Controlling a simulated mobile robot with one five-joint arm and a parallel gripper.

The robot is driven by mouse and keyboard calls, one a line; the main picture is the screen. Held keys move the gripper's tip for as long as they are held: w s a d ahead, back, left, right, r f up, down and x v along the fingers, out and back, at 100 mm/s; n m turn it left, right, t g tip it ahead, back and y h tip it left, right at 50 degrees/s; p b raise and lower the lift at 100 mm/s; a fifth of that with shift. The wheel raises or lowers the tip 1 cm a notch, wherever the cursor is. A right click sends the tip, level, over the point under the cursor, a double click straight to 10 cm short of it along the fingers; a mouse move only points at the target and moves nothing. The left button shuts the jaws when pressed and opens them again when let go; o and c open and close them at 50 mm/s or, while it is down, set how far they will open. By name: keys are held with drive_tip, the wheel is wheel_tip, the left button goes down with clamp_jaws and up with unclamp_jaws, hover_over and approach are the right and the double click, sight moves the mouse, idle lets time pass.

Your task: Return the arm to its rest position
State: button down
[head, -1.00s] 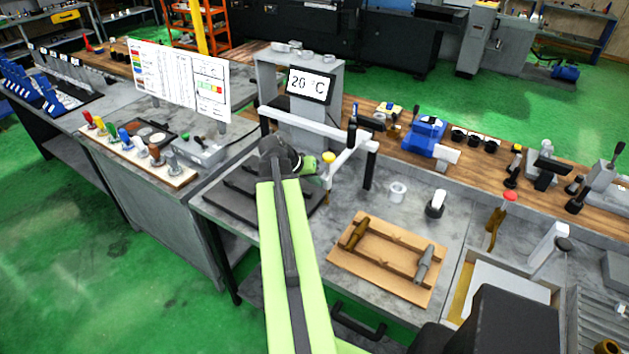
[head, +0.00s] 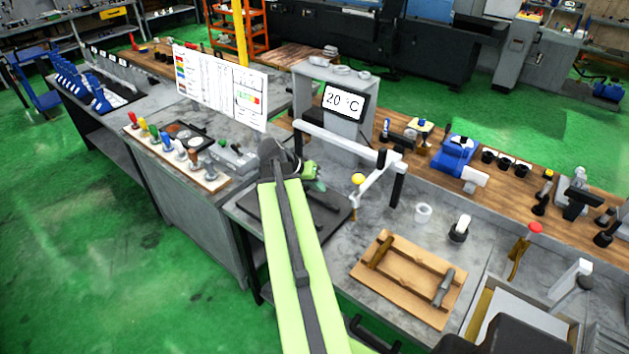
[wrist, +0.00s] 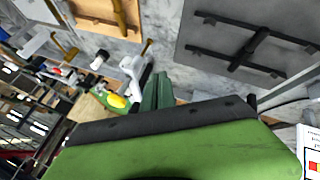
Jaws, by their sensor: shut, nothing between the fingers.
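My green and black arm reaches from the bottom of the head view over the grey workbench. My gripper (head: 318,184) is small there, above the dark plate (head: 268,213) and left of the white measuring frame with a yellow knob (head: 358,179). In the wrist view the dark green fingers (wrist: 158,88) are together with nothing held. The dark plate with its black bars (wrist: 245,45) shows upper right in that view, apart from the fingers. The yellow knob (wrist: 117,101) appears just left of the fingers.
A wooden tray (head: 372,285) with two shafts lies right of the arm. A white ring (head: 423,213) stands behind it. A 20 °C display (head: 345,101) stands behind the gripper. A board of coloured-handled tools (head: 205,182) is to the left. Green floor is open at left.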

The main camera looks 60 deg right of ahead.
drive_tip(key=w+a+f+n+t+b, duration=0.1)
drive_tip(key=w+a+f+n+b, duration=0.1)
drive_tip(key=w+a+f+b, duration=0.45)
drive_tip(key=w+a+f+n+t+b, duration=0.1)
drive_tip(key=w+a+f+n, duration=0.15)
drive_tip(key=w+a, duration=0.5)
drive_tip(key=w+a+f+n+t+b, duration=0.1)
drive_tip(key=w+a+f+b, duration=0.35)
drive_tip(key=a, duration=0.45)
drive_tip(key=a+f+n+y+b, duration=0.2)
drive_tip(key=a+f+n+y, duration=0.1)
drive_tip(key=a, duration=1.1)
drive_tip(key=a+f+n+y+b, duration=0.3)
drive_tip(key=a+f+n, duration=0.2)
drive_tip(key=a, duration=0.9)
drive_tip(key=shift+w+a+f+n+t, duration=0.25)
drive_tip(key=shift+w+n+t, duration=0.1)
drive_tip(key=shift+n, duration=0.3)
drive_tip(key=shift+s+d, duration=0.1)
drive_tip(key=shift+s, duration=0.05)
